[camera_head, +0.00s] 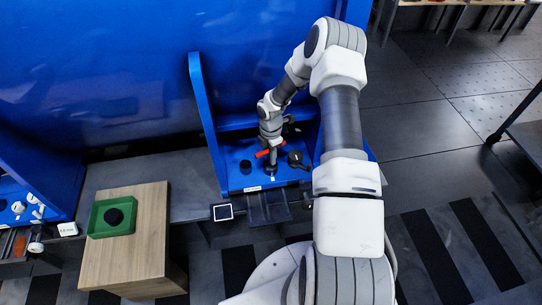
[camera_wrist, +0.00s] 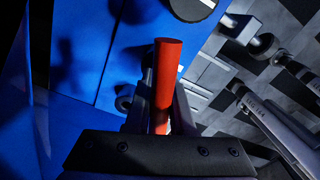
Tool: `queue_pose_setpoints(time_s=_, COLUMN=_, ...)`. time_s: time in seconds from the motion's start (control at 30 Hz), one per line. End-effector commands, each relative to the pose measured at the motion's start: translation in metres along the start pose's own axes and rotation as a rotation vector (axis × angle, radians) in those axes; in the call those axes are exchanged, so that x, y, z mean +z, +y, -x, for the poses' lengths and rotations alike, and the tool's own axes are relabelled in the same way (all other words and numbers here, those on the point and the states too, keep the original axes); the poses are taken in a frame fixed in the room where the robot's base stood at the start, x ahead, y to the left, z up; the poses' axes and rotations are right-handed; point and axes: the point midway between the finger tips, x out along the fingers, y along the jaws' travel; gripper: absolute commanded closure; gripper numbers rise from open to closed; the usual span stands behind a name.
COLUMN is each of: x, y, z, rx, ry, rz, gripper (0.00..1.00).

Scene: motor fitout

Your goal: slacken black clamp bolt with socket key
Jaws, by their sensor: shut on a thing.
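My gripper (camera_head: 270,146) is at the blue workstation and is shut on a red bar, which looks like the handle of the socket key (camera_head: 263,153). In the wrist view the red bar (camera_wrist: 166,80) stands up between the two dark fingers of my gripper (camera_wrist: 163,105). Below the gripper in the head view is a dark upright piece (camera_head: 271,168) on the blue shelf. I cannot tell whether it is the key's socket, the black clamp bolt, or both together. The bolt is not clearly visible in the wrist view.
Black round parts stand close on both sides, one at left (camera_head: 245,166) and one at right (camera_head: 295,158). Blue side panels (camera_head: 206,120) flank the shelf. A wooden cabinet (camera_head: 120,255) at left bears a green tray (camera_head: 97,220) with a black round part (camera_head: 114,216).

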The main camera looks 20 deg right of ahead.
Motion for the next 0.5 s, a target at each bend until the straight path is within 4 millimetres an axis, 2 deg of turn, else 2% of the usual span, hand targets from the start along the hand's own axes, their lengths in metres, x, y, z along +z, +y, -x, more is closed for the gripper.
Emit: queue_pose_setpoints(time_s=0.5, x=0.0, y=0.0, z=0.025, rx=0.001, ry=0.0, rz=-0.01, gripper=1.0)
